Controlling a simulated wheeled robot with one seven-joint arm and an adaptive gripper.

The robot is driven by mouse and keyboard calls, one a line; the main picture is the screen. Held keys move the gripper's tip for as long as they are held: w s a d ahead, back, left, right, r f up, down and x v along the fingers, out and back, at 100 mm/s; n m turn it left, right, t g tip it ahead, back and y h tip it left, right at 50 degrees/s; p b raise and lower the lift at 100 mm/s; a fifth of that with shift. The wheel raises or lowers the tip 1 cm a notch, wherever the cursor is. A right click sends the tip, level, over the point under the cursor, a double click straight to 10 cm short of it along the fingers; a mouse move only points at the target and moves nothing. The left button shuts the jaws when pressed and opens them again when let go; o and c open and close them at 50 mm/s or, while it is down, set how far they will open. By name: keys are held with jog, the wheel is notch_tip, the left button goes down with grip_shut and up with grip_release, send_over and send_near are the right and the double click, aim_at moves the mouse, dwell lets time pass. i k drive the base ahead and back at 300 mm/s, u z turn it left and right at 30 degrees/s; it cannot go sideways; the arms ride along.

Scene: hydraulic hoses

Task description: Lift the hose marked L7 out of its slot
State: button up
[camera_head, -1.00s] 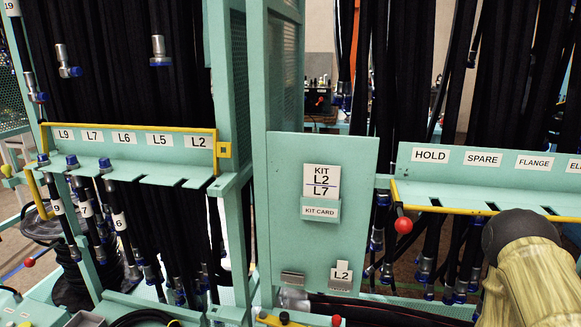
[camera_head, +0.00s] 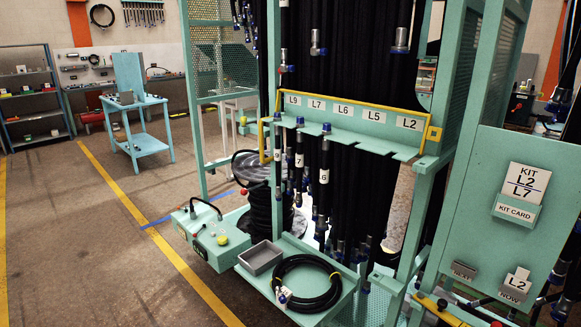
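The L7 hose (camera_head: 299,160) hangs in the slotted rack, under the L7 label (camera_head: 317,105). It is black with a blue cap at the rail and a white tag marked 7. It sits between the hose tagged 6 (camera_head: 324,176) on its right and the L9 hose (camera_head: 278,150) on its left. The teal slotted rail (camera_head: 345,140) has a yellow bar (camera_head: 350,101) along its top and left end. The slots under L5 and L2 show no blue caps. My gripper is not in view.
A coiled hose (camera_head: 307,283) and grey bin (camera_head: 261,258) lie on the lower shelf. A control box (camera_head: 209,236) stands left. Floor at left is clear.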

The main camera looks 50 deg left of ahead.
aim_at(300, 155)
jog(key=u, duration=2.65)
jog(key=k, duration=0.8)
jog(key=z, duration=0.95)
jog(key=i, duration=1)
jog(key=u, duration=1.85)
jog(key=i, duration=1.35)
